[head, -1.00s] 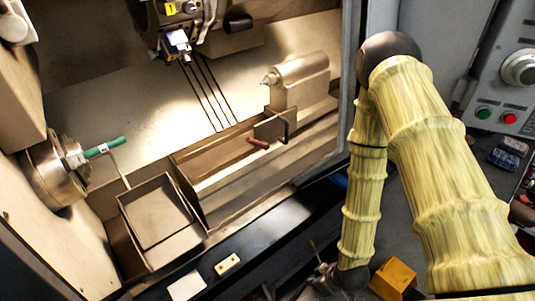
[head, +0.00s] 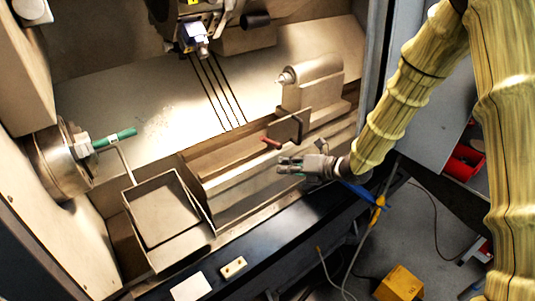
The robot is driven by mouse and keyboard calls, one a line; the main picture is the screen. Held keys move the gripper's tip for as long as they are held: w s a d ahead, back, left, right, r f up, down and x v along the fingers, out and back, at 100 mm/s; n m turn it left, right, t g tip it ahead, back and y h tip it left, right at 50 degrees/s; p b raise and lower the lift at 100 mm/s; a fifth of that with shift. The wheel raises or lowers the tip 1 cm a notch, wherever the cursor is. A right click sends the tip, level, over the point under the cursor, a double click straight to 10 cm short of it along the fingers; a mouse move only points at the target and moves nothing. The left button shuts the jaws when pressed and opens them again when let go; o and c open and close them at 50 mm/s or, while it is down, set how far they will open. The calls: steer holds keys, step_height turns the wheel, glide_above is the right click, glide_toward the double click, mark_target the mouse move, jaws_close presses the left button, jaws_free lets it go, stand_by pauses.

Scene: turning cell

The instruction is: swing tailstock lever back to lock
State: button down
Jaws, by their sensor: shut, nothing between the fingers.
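The tailstock (head: 312,84) is a beige block with a pointed centre facing left, on the bed at the right of the machine. Its lever has a dark plate (head: 291,126) at the front and a red-brown handle (head: 271,141) that sticks out to the left. My gripper (head: 282,165) is shut and empty, pointing left. In the picture it lies just below the handle and looks apart from it. The depth between them is hard to tell.
A chuck (head: 63,160) holds a green bar (head: 115,138) at the left. The tool turret (head: 200,25) hangs above. An open metal tray (head: 165,215) stands at the front left. The door frame (head: 377,60) is close to my arm. A yellow box (head: 399,284) is on the floor.

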mark_target(270, 142)
steer(key=w+a+p, duration=0.5)
steer(key=w, duration=0.2)
steer(key=shift+w+a+n+p, duration=0.25)
steer(key=shift+w+n+p, duration=0.05)
stand_by(0.4)
steer(key=shift+d, duration=0.1)
steer(key=shift+d+y, duration=0.1)
steer(key=shift+y, duration=0.2)
